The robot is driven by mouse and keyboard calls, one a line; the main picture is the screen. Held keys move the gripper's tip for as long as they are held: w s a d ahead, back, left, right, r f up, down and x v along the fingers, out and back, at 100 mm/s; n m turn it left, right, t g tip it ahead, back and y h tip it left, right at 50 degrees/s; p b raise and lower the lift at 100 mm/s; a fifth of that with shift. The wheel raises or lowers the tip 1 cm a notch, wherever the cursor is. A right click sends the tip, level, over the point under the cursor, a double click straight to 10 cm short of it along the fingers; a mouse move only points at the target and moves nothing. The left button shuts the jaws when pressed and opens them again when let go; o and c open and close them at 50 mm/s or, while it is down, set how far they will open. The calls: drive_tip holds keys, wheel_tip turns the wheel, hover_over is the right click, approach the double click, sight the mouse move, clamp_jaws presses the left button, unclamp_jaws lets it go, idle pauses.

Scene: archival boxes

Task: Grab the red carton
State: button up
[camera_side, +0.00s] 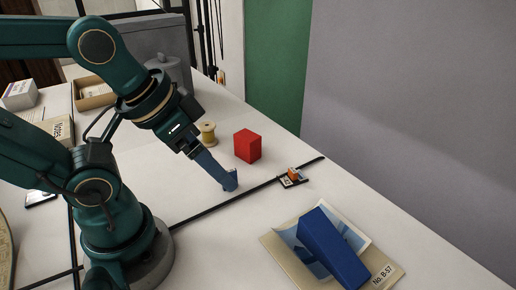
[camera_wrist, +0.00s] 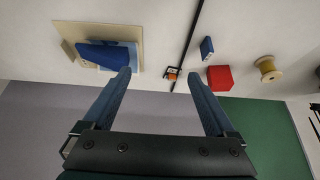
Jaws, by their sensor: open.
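The red carton (camera_side: 247,146) stands upright on the pale table in the side view, to the right of the wooden spool. In the wrist view the red carton (camera_wrist: 220,78) is just right of the right fingertip, outside the gap between the fingers. My gripper (camera_side: 224,181) points down toward the table, left of and nearer the camera than the carton. In the wrist view my gripper (camera_wrist: 159,74) has its two blue fingers wide apart with nothing held between them. In the side view the fingers overlap, so their gap is hidden.
A small blue block (camera_wrist: 207,48) lies beside the carton. A small orange-and-dark item (camera_side: 292,177) sits by the black strip. A wooden spool (camera_side: 208,132) stands left of the carton. A large blue box (camera_side: 331,247) lies on a folder (camera_side: 386,268). A grey wall borders the table.

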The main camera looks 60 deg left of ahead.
drive_tip(key=shift+o, duration=0.7)
wheel_tip(320, 180, up, 5)
drive_tip(key=a, duration=0.1)
drive_tip(key=n+t+y, duration=0.3)
drive_tip(key=t, duration=0.5)
hover_over(241, 140)
drive_tip(key=shift+g, duration=0.3)
drive_tip(key=f, duration=1.7)
drive_tip(key=shift+w+a+f, duration=0.1)
drive_tip(key=shift+w+f, duration=0.1)
drive_tip(key=shift+w, duration=0.2)
drive_tip(key=shift+x, duration=2.6)
